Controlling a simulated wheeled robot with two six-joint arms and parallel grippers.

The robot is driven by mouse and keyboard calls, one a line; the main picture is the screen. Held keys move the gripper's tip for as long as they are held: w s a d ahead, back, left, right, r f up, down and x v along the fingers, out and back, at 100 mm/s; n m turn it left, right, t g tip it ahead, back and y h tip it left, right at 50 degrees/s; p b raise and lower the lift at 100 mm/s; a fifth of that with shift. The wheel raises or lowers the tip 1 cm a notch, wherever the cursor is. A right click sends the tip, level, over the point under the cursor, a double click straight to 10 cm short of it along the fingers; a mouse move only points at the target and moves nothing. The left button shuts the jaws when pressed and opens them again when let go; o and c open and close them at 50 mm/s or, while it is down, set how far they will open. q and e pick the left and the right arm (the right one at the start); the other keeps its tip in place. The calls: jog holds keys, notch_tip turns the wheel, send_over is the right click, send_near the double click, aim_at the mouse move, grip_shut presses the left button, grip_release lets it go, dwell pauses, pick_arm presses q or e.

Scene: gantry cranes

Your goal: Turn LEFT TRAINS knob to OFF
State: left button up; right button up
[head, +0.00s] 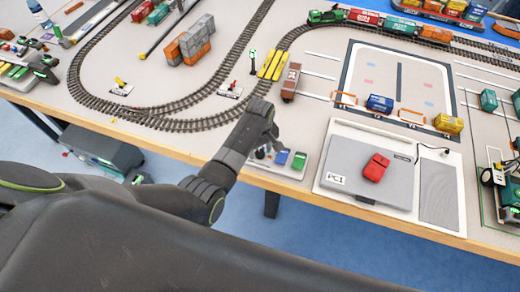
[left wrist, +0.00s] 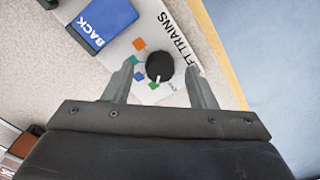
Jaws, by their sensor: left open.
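The black round LEFT TRAINS knob (left wrist: 160,67) sits on a light control panel (left wrist: 124,50) in the left wrist view. Its white pointer mark faces the bottom of that picture, toward a green square (left wrist: 154,86). Orange, teal and blue squares also lie around the knob. My left gripper (left wrist: 163,74) is open, with one finger on each side of the knob and gaps to both. In the head view my left gripper (head: 266,147) is over the panel's left end and largely hides the knob. My right gripper is not in view.
A blue BACK button (left wrist: 103,22) and a green button (head: 299,160) are on the same panel. The table's wooden front edge (head: 330,205) is close by. A grey board with a red object (head: 376,167) lies to the right. Train tracks (head: 190,122) run behind.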

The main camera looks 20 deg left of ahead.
pick_arm(q)
jog(key=shift+f, duration=0.45)
jog(key=c, duration=1)
jog(key=shift+o, duration=0.2)
